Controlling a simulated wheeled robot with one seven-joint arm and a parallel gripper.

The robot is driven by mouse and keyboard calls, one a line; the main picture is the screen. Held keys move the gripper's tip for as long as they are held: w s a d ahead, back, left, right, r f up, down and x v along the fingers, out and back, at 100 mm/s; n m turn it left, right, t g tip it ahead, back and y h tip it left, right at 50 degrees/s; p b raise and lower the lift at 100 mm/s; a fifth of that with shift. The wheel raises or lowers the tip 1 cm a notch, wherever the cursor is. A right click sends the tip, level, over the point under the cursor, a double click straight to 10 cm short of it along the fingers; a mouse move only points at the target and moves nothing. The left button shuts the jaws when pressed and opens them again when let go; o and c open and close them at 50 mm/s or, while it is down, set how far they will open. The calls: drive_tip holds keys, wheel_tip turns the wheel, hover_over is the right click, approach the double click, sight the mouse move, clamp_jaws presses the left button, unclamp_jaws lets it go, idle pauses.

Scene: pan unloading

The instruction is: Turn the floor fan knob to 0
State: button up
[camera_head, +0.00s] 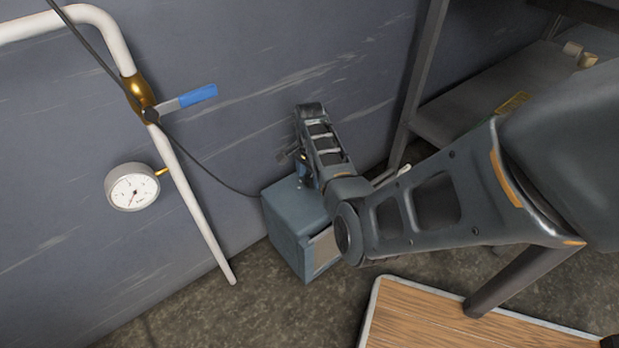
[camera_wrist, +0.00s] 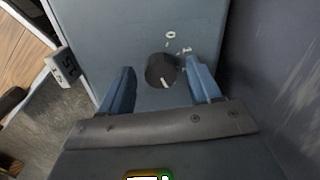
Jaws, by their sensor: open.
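The dark round knob (camera_wrist: 160,69) sits on the blue-grey face of the box (camera_wrist: 175,14). A white line on the knob points down and slightly right in the wrist view. A white 0 mark (camera_wrist: 171,35) and other small marks show above and to the upper right of it. My gripper (camera_wrist: 162,66) is open, with one blue finger on each side of the knob. Gaps show between the fingers and the knob; contact is not visible. In the head view the box (camera_head: 287,232) stands on the floor by the wall, and my arm hides its knob.
A white pipe with a blue-handled valve (camera_head: 190,98) and a round gauge (camera_head: 132,187) is at the left. A cable runs to the box. A metal shelf (camera_head: 490,100) stands at the right. A wooden-topped surface (camera_head: 425,320) is in front.

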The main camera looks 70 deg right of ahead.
drive_tip(key=shift+f, duration=0.1)
drive_tip(key=shift+c, duration=0.4)
drive_tip(key=c, duration=1)
drive_tip(key=shift+o, duration=0.2)
